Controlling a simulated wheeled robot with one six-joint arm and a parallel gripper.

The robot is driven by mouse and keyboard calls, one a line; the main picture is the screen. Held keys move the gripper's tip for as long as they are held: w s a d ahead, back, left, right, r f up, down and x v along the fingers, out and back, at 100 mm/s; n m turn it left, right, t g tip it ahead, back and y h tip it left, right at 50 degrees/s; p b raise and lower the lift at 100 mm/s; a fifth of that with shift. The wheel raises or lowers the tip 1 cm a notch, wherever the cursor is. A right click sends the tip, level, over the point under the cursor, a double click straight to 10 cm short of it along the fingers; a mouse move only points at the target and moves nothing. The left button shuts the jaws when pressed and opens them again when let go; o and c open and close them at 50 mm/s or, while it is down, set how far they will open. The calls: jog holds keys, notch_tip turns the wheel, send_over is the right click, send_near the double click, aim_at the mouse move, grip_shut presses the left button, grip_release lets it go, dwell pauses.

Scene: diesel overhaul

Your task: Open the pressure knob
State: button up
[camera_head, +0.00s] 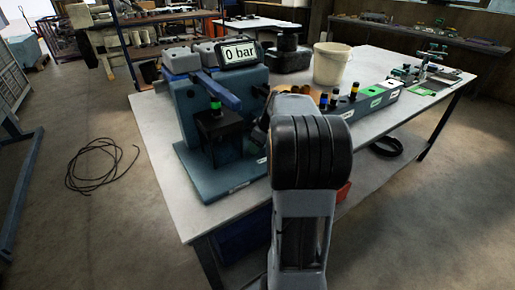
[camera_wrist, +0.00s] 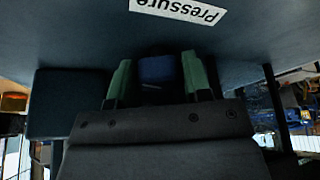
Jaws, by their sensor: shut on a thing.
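The blue pressure knob (camera_wrist: 158,70) sits on the dark blue panel of the test stand, beside a white "Pressure" label (camera_wrist: 180,10) that reads upside down in the wrist view. My gripper (camera_wrist: 158,78) has its green fingertips on both sides of the knob and is shut on it. The knob's lower part is hidden by the gripper body. My arm hides the knob there.
A black cable (camera_head: 95,165) lies on the floor at left. The floor at right is mostly clear.

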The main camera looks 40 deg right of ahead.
jog(key=shift+n, duration=0.5)
dwell(0.3)
jog(key=o, duration=0.9)
jog(key=r, duration=0.4)
jog(key=shift+s+a, duration=0.1)
jog(key=shift+s, duration=0.1)
jog(key=s+a+r, duration=0.6)
jog(key=s+r, duration=0.3)
jog(key=s, duration=0.3)
jog(key=shift+s, duration=0.1)
